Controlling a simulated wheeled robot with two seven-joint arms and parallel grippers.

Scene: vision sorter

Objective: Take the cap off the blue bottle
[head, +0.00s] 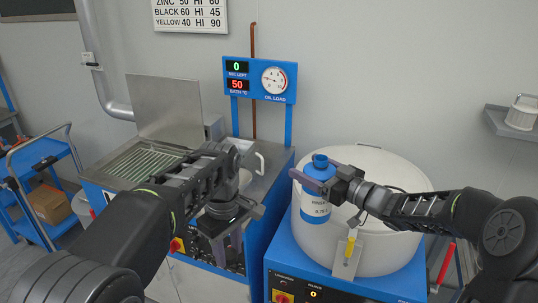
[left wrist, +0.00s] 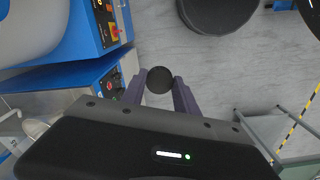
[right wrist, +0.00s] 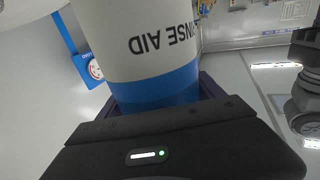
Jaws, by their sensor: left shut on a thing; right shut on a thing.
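The blue bottle (head: 312,208) with a white label is upright in front of the large white drum. My right gripper (head: 322,176) is shut on its upper blue part. Its blue neck (head: 320,159) shows at the top with no black cap on it. In the right wrist view the bottle (right wrist: 150,45) fills the space between the fingers, its lettering upside down. My left gripper (head: 238,240) points down, left of the bottle and apart from it. In the left wrist view it is shut on a round black cap (left wrist: 160,80). The cap is hidden in the head view.
The white drum (head: 390,165) stands on a blue base with a control panel (head: 300,291). A blue machine with a steel top (head: 268,160) and a gauge panel (head: 260,80) is behind my left arm. A blue cart (head: 35,155) with a box is at left.

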